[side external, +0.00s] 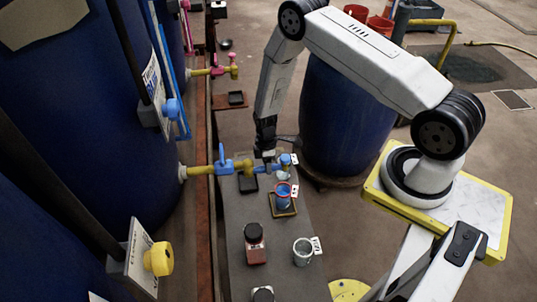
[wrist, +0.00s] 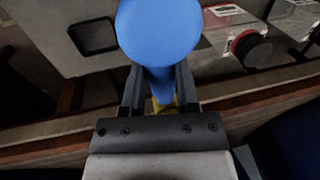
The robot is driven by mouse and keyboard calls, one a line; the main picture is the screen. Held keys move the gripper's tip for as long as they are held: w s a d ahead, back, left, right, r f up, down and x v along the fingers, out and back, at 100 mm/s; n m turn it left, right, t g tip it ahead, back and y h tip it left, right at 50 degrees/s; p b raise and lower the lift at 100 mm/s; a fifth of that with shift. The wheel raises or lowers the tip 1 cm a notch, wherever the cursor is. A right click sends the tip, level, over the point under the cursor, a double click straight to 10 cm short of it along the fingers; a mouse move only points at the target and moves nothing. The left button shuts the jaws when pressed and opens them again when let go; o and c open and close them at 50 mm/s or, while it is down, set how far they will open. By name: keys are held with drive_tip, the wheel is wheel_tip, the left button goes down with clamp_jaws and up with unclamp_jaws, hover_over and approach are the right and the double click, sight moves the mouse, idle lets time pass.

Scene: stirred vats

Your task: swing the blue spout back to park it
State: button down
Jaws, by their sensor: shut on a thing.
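The blue spout (side external: 284,161) sticks out to the right from the yellow pipe (side external: 197,170) of the near vat, over the grey bench. A blue valve handle (side external: 223,164) sits on the same pipe. My gripper (side external: 266,153) reaches down to the spout from above. In the wrist view the blue spout (wrist: 160,30) shows a large round blue end, with its narrower blue part between the two fingers of my gripper (wrist: 158,90). The fingers are shut on it. The exact contact is partly hidden by the round end.
A blue cup (side external: 283,190) stands on a small tray just below the spout. A blue barrel (side external: 340,115) stands behind my arm. Dark blue vats (side external: 80,100) fill the left.

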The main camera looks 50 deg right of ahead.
drive_tip(key=shift+w+d, duration=0.1)
drive_tip(key=w+n+h, duration=0.3)
drive_tip(key=w+n, duration=0.5)
drive_tip(key=n, duration=0.9)
drive_tip(key=shift+w+a+n, duration=0.35)
drive_tip(key=shift+w+n, duration=0.05)
idle(0.3)
drive_tip(key=shift+c, duration=1.8)
unclamp_jaws()
drive_tip(key=shift+r, duration=0.15)
wheel_tip(320, 180, up, 7)
drive_tip(key=w+a, duration=0.1)
drive_tip(key=shift+r, duration=0.2)
